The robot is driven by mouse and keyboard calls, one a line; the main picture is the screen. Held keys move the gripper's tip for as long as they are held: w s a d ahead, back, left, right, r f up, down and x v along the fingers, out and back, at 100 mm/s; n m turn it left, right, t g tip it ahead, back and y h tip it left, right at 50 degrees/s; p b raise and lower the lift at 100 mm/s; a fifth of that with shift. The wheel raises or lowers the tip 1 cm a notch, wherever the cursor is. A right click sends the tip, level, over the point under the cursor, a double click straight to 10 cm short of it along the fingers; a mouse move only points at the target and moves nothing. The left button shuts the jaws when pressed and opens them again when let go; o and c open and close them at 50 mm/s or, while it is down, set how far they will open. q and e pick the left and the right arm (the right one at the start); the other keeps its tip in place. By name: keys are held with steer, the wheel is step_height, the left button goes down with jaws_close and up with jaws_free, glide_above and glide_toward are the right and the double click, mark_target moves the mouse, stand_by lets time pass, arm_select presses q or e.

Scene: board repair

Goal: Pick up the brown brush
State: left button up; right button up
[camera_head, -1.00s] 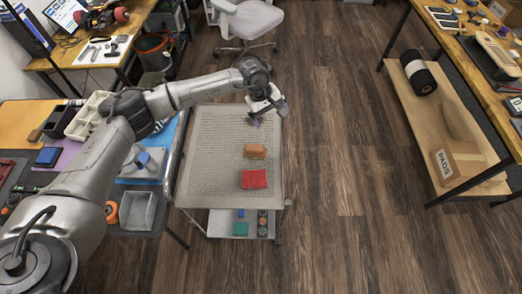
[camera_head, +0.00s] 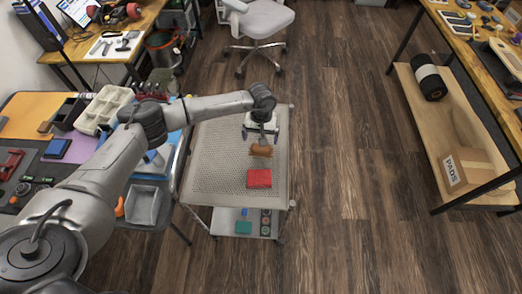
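The brown brush (camera_head: 261,151) lies on the perforated grey top of a cart (camera_head: 215,165), behind a red block-like item (camera_head: 259,178). My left arm comes in from the left and reaches over the cart. My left gripper (camera_head: 261,138) points down at the brush's far side, and its fingers partly overlap the brush in the picture. The fingers are too small to tell whether they are open or shut, or whether they touch the brush. The brush still appears to rest on the cart. My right gripper is not in view.
A cluttered workbench (camera_head: 28,205) with trays stands left of the cart. The cart's lower shelf holds a green item (camera_head: 243,228) and other small parts. A grey chair (camera_head: 262,20) stands behind. A bench with a box (camera_head: 465,170) on its shelf is at right. The floor between is clear.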

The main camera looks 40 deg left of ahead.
mark_target(261, 150)
arm_select(q)
steer(key=shift+s+d+f, duration=0.15)
steer(key=shift+d+f, duration=0.05)
steer(key=shift+f, duration=1.25)
steer(key=shift+s+d+f, duration=0.1)
steer(key=shift+d+f, duration=0.05)
steer(key=shift+f, duration=1.3)
steer(key=c, duration=0.9)
